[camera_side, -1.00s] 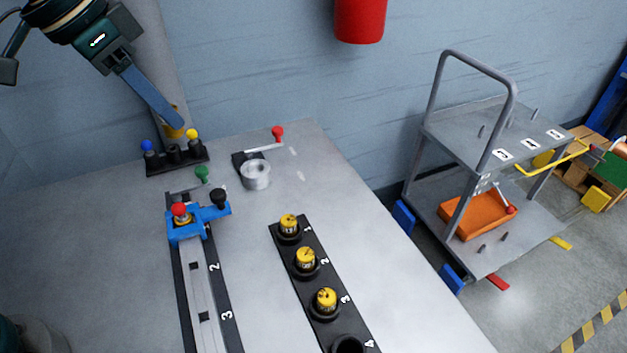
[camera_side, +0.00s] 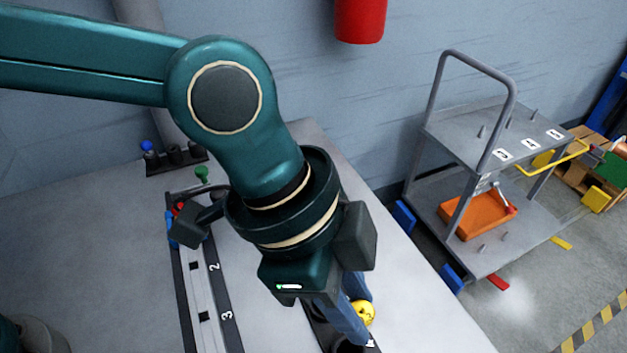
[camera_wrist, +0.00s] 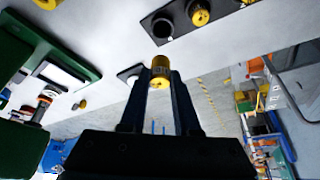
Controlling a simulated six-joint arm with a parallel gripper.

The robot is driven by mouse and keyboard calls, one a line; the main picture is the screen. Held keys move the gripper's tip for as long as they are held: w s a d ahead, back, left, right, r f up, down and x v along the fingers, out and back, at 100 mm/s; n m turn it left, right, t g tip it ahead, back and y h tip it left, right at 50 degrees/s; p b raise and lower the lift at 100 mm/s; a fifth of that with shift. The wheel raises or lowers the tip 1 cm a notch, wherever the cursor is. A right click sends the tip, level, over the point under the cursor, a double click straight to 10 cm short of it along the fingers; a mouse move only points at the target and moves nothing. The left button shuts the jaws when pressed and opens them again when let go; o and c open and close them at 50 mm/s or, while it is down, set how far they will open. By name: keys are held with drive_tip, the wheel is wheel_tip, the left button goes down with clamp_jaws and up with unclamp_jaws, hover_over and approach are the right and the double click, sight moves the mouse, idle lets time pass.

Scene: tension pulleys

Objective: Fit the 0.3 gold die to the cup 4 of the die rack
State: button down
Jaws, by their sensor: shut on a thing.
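My gripper (camera_side: 352,314) is shut on a gold die (camera_side: 364,312) above the near end of the black die rack. The die also shows between my fingertips in the wrist view (camera_wrist: 159,67); its number cannot be read. Cup 4 (camera_side: 347,347) is dark at the bottom edge of the side view, partly cut off. In the wrist view, the empty cup (camera_wrist: 162,28) sits just beyond the held die, with a gap in the picture. A gold die (camera_wrist: 199,13) stands in the neighbouring cup. My gripper and arm hide most of the die rack (camera_wrist: 179,9) in the side view.
A slotted rail (camera_side: 203,290) marked 2 and 3 runs left of the rack, partly behind my arm. A black holder (camera_side: 168,168) with a blue-topped pin stands at the back left. A grey cart (camera_side: 482,130) with an orange tray (camera_side: 470,212) stands off the table to the right.

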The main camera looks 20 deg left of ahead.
hover_over(344, 341)
drive_tip(key=s, duration=0.1)
drive_tip(key=shift+s+d+f, duration=0.1)
drive_tip(key=shift+d+f, duration=0.05)
drive_tip(key=shift+f, duration=3.25)
drive_tip(key=shift+f, duration=0.3)
drive_tip(key=shift+f, duration=1)
drive_tip(key=c, duration=0.6)
unclamp_jaws()
drive_tip(key=shift+f, duration=0.1)
drive_tip(key=shift+o, duration=0.2)
drive_tip(key=shift+v, duration=2.65)
